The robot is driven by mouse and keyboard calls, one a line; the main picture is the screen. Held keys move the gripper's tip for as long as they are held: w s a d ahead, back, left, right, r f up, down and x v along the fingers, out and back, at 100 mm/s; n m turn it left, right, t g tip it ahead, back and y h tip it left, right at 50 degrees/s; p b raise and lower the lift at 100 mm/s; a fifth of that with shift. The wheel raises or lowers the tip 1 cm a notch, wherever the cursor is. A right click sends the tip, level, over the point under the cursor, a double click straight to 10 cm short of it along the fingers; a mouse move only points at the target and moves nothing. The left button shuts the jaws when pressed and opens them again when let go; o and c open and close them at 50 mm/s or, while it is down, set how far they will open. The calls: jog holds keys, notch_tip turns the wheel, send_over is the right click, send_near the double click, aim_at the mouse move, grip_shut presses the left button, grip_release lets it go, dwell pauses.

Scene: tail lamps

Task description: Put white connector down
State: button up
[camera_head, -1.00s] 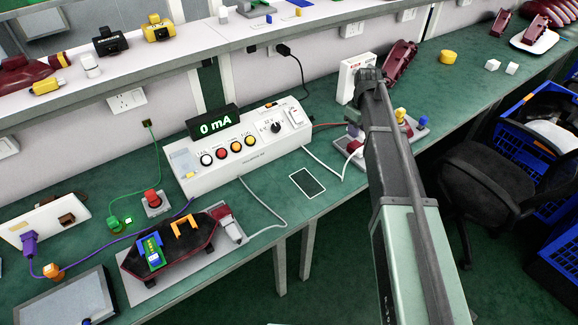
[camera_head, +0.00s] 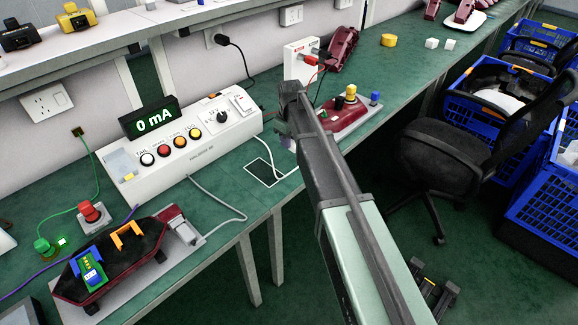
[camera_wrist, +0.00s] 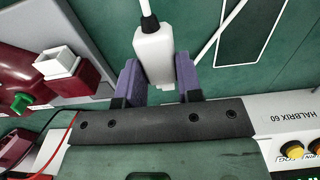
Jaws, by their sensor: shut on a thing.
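The white connector (camera_wrist: 154,52) is held between the purple fingers of my gripper (camera_wrist: 158,75) in the wrist view. A black collar and a white cable run from its far end. It is above the green bench; whether it touches the surface I cannot tell. In the head view my gripper (camera_head: 287,143) is mostly hidden behind my arm, and the connector cannot be made out. A white-outlined dark rectangle on the bench (camera_head: 264,172) lies just left of my gripper. The wrist view shows this rectangle (camera_wrist: 262,25) at upper right, beside the connector.
The white power unit (camera_head: 185,150) reads 0 mA and stands left of my gripper. A red lamp on a grey plate (camera_head: 340,118) is close on the right. Another red lamp on a plate (camera_head: 130,255) lies at the left front. Loose cables cross the bench.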

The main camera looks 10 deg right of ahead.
aim_at(290, 157)
notch_tip(290, 157, down, 5)
jog(key=b, duration=0.4)
jog(key=shift+r, duration=0.4)
jog(key=shift+f, duration=0.1)
jog(key=o, duration=1)
notch_tip(290, 157, up, 13)
jog(key=p, duration=1.2)
jog(key=shift+f, duration=0.2)
jog(key=s+m, duration=0.6)
jog(key=s, duration=2.2)
jog(key=shift+d+f+m, duration=0.15)
jog(key=shift+d+m, duration=0.15)
jog(key=shift+m, duration=0.1)
